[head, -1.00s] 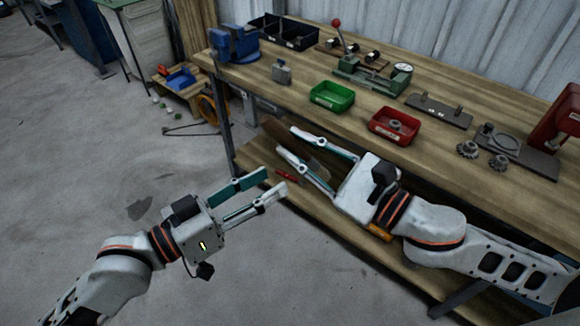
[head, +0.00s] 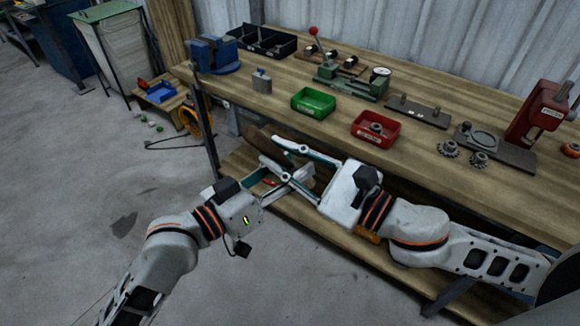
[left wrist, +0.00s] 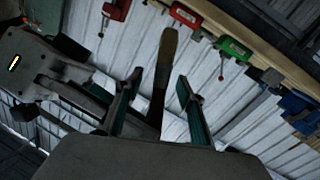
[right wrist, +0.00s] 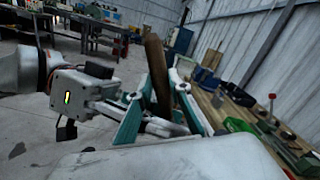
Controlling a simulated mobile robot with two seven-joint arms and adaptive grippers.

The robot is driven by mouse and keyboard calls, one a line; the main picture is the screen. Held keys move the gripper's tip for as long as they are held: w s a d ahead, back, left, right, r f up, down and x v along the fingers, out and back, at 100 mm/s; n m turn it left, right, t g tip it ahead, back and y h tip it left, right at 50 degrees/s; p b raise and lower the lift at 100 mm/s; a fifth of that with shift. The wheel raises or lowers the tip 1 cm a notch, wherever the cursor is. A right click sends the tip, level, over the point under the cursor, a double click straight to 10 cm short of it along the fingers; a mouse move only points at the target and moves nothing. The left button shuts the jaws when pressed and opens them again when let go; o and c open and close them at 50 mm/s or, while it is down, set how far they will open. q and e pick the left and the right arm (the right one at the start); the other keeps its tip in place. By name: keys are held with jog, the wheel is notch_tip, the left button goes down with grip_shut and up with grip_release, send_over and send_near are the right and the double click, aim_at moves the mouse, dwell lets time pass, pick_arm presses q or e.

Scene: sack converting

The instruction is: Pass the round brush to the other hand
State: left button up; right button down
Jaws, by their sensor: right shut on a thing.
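The round brush shows as a brown wooden handle (head: 257,138) beside the bench in the head view. My right gripper (head: 270,151) is shut on the brush. In the right wrist view the handle (right wrist: 155,66) stands up between the fingers. My left gripper (head: 288,171) has come in from the left, its fingers crossing near the right ones. In the left wrist view its fingers (left wrist: 155,95) are apart, with the brush (left wrist: 166,62) between them and a gap on both sides. The brush's lower end is dark and partly hidden.
The wooden workbench (head: 235,88) carries a green bin (head: 313,102), a red bin (head: 376,129), a blue vise (head: 214,54) and metal fixtures. A lower shelf (head: 330,238) lies under the arms.

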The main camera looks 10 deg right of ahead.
pick_arm(q)
jog(key=shift+c, duration=0.4)
grip_shut()
pick_arm(e)
jog(key=c, duration=1.8)
grip_release()
jog(key=shift+r, duration=0.1)
